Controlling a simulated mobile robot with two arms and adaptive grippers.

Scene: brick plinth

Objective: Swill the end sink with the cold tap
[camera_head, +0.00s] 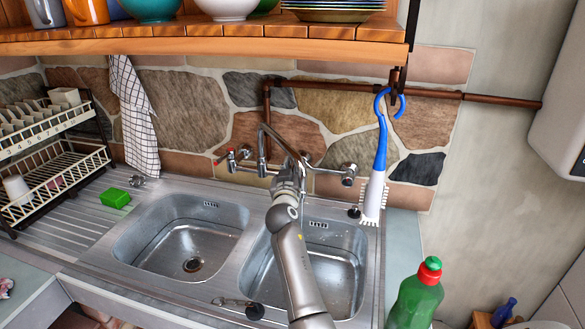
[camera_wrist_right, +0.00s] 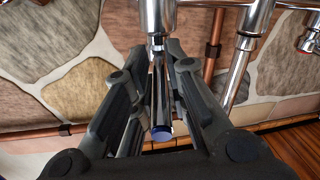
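The right-hand sink (camera_head: 340,265) is a steel basin at the end of the counter, partly hidden by my right arm. A chrome mixer tap (camera_head: 263,150) stands on the wall behind the basins, with a red-marked handle (camera_head: 232,160) on its left. My right gripper (camera_head: 292,165) is at the tap, hiding part of it. In the right wrist view, a chrome lever with a blue end (camera_wrist_right: 160,130) lies between the closely spaced fingers (camera_wrist_right: 160,65), which appear shut on it. No running water shows. My left gripper is not in view.
A second basin (camera_head: 185,245) lies to the left. A blue-handled brush (camera_head: 378,160) hangs right of the taps, and a green bottle (camera_head: 415,300) stands at front right. A green sponge (camera_head: 115,198) and dish rack (camera_head: 60,180) are left. A wooden shelf (camera_head: 200,42) overhangs the taps.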

